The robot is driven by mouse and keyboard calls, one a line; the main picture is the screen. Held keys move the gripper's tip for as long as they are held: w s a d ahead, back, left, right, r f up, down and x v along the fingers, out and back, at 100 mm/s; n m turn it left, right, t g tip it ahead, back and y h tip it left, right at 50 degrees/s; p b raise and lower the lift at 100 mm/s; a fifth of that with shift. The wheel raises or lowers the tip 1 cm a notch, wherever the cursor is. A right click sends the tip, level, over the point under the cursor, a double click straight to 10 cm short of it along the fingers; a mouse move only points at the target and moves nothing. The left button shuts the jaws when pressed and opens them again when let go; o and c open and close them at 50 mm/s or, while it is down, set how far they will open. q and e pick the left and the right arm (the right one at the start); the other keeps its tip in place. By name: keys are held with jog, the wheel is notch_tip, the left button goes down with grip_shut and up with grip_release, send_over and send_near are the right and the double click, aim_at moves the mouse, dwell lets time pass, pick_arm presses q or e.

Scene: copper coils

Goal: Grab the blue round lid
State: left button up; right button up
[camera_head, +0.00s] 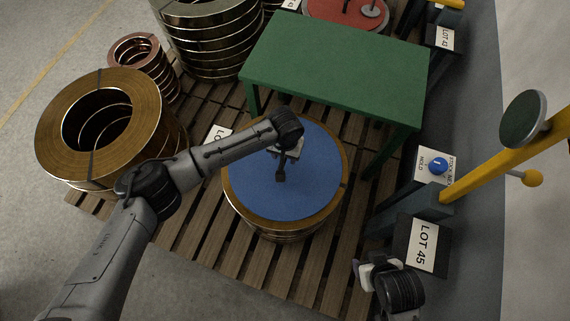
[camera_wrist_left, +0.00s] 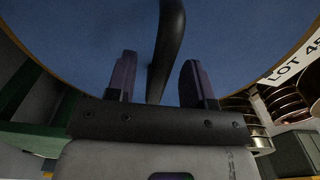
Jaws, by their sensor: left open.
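The blue round lid (camera_head: 312,188) lies on top of a copper coil (camera_head: 278,232) in the middle of the pallet. It fills much of the left wrist view (camera_wrist_left: 235,35).
A green table (camera_head: 340,65) stands just behind the lid. A large copper coil (camera_head: 62,140) is at left and more coils stand behind. A yellow lever (camera_head: 500,165), a blue knob (camera_head: 437,166) and a LOT 45 sign (camera_head: 423,246) are at right.

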pick_arm(q)
jog(key=shift+f, duration=0.4)
jog(key=shift+c, duration=0.5)
grip_shut()
jog(key=shift+r, duration=0.1)
dwell(0.5)
